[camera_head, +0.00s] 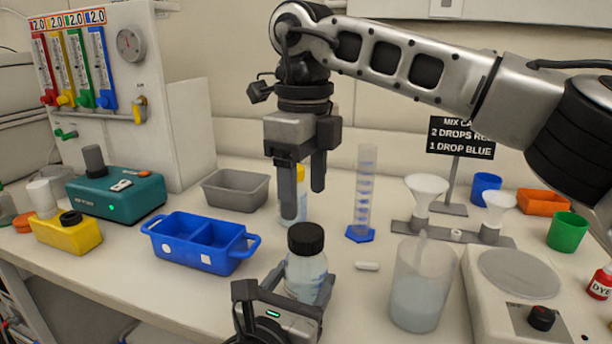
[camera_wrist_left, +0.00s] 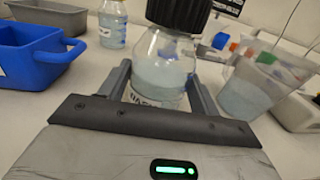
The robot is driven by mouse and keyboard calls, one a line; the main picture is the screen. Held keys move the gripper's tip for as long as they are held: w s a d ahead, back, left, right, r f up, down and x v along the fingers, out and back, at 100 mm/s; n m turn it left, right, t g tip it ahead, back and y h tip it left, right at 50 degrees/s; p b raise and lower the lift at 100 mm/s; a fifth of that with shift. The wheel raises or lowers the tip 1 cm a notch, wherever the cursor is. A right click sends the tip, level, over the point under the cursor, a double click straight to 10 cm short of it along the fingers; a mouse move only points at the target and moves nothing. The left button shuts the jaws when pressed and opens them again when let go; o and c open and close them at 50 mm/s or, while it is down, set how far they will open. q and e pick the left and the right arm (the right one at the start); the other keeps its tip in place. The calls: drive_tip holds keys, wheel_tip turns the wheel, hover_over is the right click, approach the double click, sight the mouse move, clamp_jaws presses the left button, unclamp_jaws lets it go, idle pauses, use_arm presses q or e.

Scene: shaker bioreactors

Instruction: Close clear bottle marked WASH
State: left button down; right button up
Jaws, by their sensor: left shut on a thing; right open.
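The clear bottle (camera_head: 306,275) with a black cap (camera_head: 306,239) stands upright at the front middle of the table. Its label is partly hidden in the left wrist view (camera_wrist_left: 160,75), where only the tops of a few letters show. The black cap (camera_wrist_left: 179,10) sits on the bottle's neck. My left gripper (camera_head: 285,300) is shut on the bottle's body, one finger on each side. My right gripper (camera_head: 303,180) is open and empty, pointing down above and behind the capped bottle. A second clear bottle (camera_head: 301,205) with a yellow top stands behind it, partly hidden by my right gripper.
A blue two-part tray (camera_head: 200,258) is left of the bottle, with a grey tray (camera_head: 235,190) behind. A beaker of cloudy liquid (camera_head: 418,300) stands close on the right. A graduated cylinder (camera_head: 364,195) and a small white bar (camera_head: 367,266) are between them and the wall.

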sight(306, 231)
use_arm(q)
drive_tip(key=shift+f, duration=0.1)
use_arm(e)
drive_tip(key=n, duration=0.8)
drive_tip(key=shift+r, duration=0.15)
drive_tip(key=n, duration=0.7)
drive_tip(key=shift+r, duration=0.15)
drive_tip(key=n, duration=0.7)
drive_tip(key=shift+r, duration=0.15)
drive_tip(key=n, duration=0.7)
drive_tip(key=shift+d+r, duration=0.1)
drive_tip(key=shift+f, duration=4)
